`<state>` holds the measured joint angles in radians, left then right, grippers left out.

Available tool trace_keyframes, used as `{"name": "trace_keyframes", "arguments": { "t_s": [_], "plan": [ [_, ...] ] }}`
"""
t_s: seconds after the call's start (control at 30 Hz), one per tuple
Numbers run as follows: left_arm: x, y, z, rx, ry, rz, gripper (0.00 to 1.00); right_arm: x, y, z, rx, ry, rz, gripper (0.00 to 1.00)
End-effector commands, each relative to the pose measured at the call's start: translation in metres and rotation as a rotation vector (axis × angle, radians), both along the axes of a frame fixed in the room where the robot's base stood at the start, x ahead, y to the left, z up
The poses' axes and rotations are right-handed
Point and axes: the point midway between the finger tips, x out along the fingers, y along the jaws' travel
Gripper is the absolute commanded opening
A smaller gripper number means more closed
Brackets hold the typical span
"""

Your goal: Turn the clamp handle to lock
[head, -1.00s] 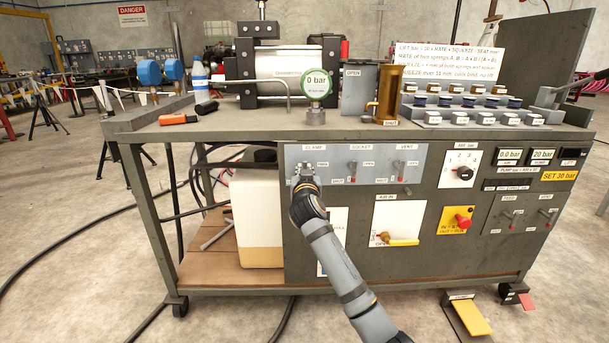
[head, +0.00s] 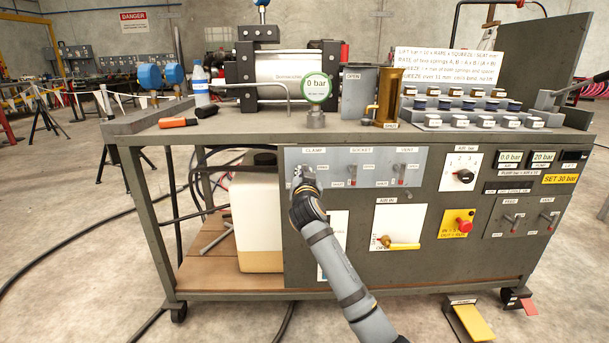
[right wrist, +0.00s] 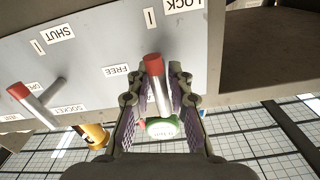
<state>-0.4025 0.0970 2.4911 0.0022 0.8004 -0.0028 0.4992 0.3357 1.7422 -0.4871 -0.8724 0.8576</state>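The clamp handle (right wrist: 155,85) is a metal lever with a red tip, on the grey panel at the bench front. In the right wrist view, which is upside down, it stands between the fingers of my right gripper (right wrist: 158,98), with gaps on both sides. The gripper looks open around it. The FREE label (right wrist: 115,70) is left of the tip, and the LOCK label (right wrist: 184,4) is above it to the right. In the head view my right gripper (head: 304,178) covers most of the handle under the CLAMP label (head: 313,150). My left gripper is not in view.
The socket handle (head: 352,173) and vent handle (head: 402,173) stand to the right on the same panel. Above on the bench is a gauge reading 0 bar (head: 316,88). A yellow valve lever (head: 400,245) is below right. A white container (head: 256,225) stands on the lower shelf.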

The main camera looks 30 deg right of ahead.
Motion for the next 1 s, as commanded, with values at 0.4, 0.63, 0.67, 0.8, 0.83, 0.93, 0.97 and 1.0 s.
{"name": "trace_keyframes", "arguments": {
  "t_s": [0.4,0.63,0.67,0.8,0.83,0.93,0.97,1.0],
  "plan": [
    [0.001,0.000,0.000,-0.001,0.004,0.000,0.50,-0.001,0.001,0.000,-0.002,0.001,0.000,0.40],
    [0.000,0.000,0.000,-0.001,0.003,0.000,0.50,-0.033,0.021,-0.001,-0.003,0.001,0.002,0.40],
    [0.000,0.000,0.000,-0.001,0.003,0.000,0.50,-0.040,0.025,-0.001,-0.002,0.002,0.001,0.40],
    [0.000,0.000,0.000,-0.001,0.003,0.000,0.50,-0.069,0.043,-0.001,-0.001,0.001,0.002,0.40],
    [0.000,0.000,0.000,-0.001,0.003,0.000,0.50,-0.074,0.046,-0.001,0.000,0.001,0.001,0.40],
    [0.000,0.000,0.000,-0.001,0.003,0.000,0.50,-0.089,0.056,-0.001,0.001,0.001,0.002,0.40],
    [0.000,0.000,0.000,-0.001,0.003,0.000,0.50,-0.092,0.058,-0.001,0.001,0.001,0.001,0.40],
    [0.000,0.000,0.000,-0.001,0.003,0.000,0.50,-0.096,0.059,-0.001,0.000,0.001,0.000,0.40]
  ]
}}
